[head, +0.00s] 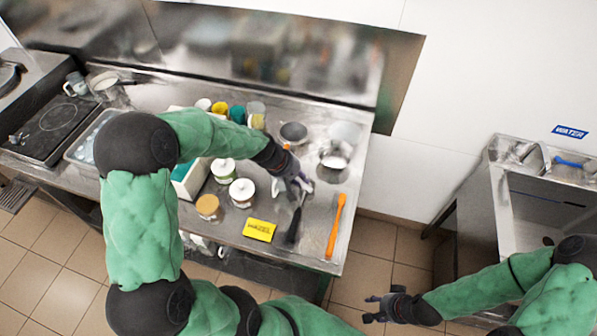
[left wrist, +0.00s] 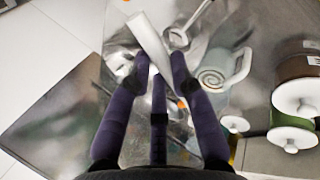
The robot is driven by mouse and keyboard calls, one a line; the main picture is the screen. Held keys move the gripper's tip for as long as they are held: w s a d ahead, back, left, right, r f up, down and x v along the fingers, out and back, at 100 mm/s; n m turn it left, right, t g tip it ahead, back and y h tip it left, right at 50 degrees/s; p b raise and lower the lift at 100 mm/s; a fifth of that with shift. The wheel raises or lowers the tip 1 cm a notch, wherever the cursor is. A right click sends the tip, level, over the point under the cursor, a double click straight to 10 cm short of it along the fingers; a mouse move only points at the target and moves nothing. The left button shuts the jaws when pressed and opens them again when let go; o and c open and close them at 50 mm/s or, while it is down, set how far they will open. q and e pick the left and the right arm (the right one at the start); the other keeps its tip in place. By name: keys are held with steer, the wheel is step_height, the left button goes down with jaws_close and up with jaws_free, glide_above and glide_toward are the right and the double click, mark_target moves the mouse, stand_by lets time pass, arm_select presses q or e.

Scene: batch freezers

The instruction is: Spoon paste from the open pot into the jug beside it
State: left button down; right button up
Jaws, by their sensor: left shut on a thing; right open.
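My left gripper (head: 292,183) is over the right part of the steel counter. In the left wrist view its dark fingers (left wrist: 155,85) are closed on a pale, elongated, handle-like tool (left wrist: 150,38); its working end is unclear. A pale handled vessel, perhaps the jug (left wrist: 213,74), stands just right of the fingers in that view. In the head view the gripper partly covers something whitish there. A tan-topped pot (head: 208,206), seemingly the open one, stands left of the gripper near the front edge. My right gripper (head: 383,307) is open and empty, off the counter over the floor.
White-lidded jars (head: 223,168) (head: 242,191) stand beside the tan pot. A yellow card (head: 259,230), a dark utensil (head: 292,226) and an orange spatula (head: 335,226) lie at the front. A dark bowl (head: 293,132) and a shiny metal vessel (head: 335,156) stand behind. A sink (head: 540,205) is right.

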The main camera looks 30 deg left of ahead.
arm_select(q)
steer(key=shift+w+d+r+g+y+p, duration=0.15)
steer(key=shift+g+p, duration=0.4)
steer(key=shift+p, duration=3.05)
steer(key=shift+w+r+g+y+p, duration=0.1)
steer(key=shift+w+g+y+p, duration=0.3)
steer(key=shift+p, duration=3.2)
steer(key=shift+d+g+p, duration=0.1)
steer(key=shift+g+p, duration=0.45)
steer(key=shift+p, duration=0.05)
steer(key=shift+w+r+g+y+b, duration=0.2)
steer(key=shift+r+g+y, duration=0.05)
steer(key=shift+r+g, duration=0.35)
steer(key=shift+w+r+g+y+b, duration=0.15)
steer(key=shift+r+g+y, duration=0.05)
steer(key=shift+r+g, duration=0.35)
steer(key=shift+d, duration=0.1)
